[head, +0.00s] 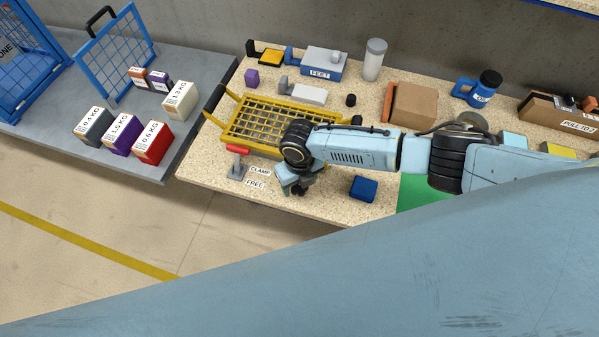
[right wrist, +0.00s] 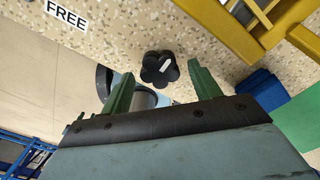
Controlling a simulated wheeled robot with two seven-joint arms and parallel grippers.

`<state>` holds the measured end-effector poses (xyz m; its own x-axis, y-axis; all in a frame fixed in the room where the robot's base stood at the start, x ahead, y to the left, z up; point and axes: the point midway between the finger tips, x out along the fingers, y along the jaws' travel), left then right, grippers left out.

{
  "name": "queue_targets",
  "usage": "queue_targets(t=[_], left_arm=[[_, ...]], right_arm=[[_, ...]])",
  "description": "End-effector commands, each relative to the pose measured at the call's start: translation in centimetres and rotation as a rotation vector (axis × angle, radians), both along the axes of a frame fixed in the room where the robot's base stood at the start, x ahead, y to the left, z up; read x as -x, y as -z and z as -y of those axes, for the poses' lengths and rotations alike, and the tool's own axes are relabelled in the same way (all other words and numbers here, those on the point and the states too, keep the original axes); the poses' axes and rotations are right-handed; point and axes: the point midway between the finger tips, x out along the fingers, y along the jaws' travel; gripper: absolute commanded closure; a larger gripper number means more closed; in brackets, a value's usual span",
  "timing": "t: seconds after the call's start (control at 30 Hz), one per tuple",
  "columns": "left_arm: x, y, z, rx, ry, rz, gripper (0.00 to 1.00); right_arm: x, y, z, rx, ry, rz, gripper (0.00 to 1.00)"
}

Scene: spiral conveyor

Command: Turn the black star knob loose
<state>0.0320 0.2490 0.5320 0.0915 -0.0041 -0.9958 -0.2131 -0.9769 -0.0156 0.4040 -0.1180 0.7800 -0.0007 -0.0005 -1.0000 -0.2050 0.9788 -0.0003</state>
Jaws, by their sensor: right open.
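The black star knob (right wrist: 158,68) shows in the right wrist view, at the edge of the speckled worktop, with a small pale mark on its top. My right gripper (right wrist: 163,82) has its two green fingers apart, one on each side of the knob's position in the picture. The knob appears just beyond the gap between the fingertips, and I see no contact. In the head view my right gripper (head: 297,186) points down at the worktop's front edge, beside the FREE label (head: 256,184). The knob is hard to tell from the dark gripper parts there. My left gripper is not in view.
A yellow basket (head: 228,130) stands just behind the right gripper. A red-handled clamp (head: 238,160) is to its left, and a blue block (head: 363,189) to its right. A cardboard box (head: 414,104) stands further back. Labelled weight boxes sit on the grey table (head: 190,60).

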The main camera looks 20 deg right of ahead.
Motion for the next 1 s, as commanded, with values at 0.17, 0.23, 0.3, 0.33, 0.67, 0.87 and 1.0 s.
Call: queue_targets(t=[0.17,0.23,0.3,0.33,0.67,0.87,1.0], left_arm=[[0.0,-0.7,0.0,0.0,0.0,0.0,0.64],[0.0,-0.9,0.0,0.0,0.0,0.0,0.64],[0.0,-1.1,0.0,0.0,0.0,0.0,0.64],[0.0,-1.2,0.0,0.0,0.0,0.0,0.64],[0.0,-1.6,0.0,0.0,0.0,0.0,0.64],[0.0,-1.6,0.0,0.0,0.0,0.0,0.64],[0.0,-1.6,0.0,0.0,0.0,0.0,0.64]], right_arm=[[-0.1,-3.0,0.0,-0.002,-0.002,0.005,0.38],[-0.1,-4.6,0.0,-0.002,-0.003,0.004,0.38],[-0.2,-6.3,0.0,-0.002,-0.001,0.005,0.38],[-0.1,-7.0,0.0,-0.002,-0.002,0.005,0.38],[-0.1,-12.3,0.0,0.0,-0.001,0.002,0.38],[0.0,-13.0,0.0,0.001,-0.001,0.0,0.38],[0.0,-13.0,0.0,0.001,0.0,0.0,0.38]])
